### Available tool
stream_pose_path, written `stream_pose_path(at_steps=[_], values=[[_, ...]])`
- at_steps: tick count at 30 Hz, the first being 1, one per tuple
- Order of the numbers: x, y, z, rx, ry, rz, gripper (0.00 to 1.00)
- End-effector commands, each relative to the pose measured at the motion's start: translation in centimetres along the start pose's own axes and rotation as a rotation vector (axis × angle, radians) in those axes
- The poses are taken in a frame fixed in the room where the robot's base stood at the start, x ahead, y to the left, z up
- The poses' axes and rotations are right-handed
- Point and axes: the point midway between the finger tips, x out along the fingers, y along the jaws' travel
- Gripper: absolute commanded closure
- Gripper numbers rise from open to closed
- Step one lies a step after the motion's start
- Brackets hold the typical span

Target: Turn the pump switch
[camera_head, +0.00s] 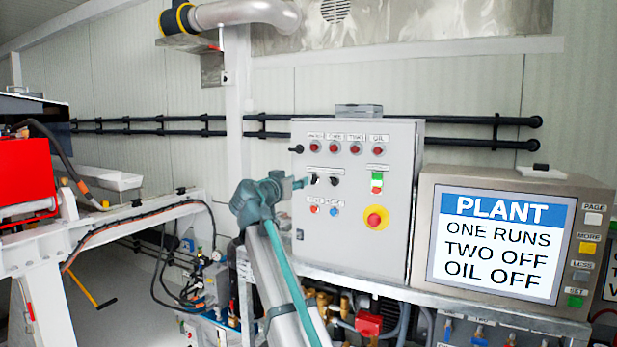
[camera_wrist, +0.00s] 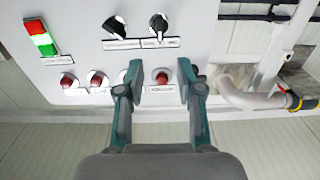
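The grey control box (camera_head: 394,225) carries two black rotary switches below its red lamps, a left switch (camera_head: 314,179) and a right switch (camera_head: 336,181). Their labels are too small to read, so I cannot tell which is the pump switch. The inverted wrist view shows both knobs, one (camera_wrist: 158,25) above the fingertips and the other (camera_wrist: 115,27) further left. My gripper (camera_head: 300,183) is at the box's left side, close to the left switch. In the wrist view my gripper (camera_wrist: 157,70) is open and empty, with a red lamp (camera_wrist: 162,78) seen between its fingers.
A red-and-yellow emergency button (camera_head: 376,218) and a green-red button pair (camera_head: 377,182) sit to the right on the box. A screen (camera_head: 497,240) reads "PLANT, ONE RUNS, TWO OFF, OIL OFF".

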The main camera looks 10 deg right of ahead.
Motion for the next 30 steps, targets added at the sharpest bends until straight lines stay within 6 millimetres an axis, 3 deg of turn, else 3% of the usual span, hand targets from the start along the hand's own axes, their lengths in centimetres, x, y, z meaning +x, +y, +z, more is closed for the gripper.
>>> stream_pose_path(at_steps=[9, 15, 29, 30], values=[[5.6, -0.1, -0.2, -0.003, -0.003, 0.002, 0.64], [8.2, 0.0, -0.2, -0.003, -0.002, 0.001, 0.64], [9.3, 0.0, 0.1, -0.002, -0.002, -0.001, 0.64], [9.3, 0.0, 0.1, -0.002, -0.002, -0.001, 0.67]])
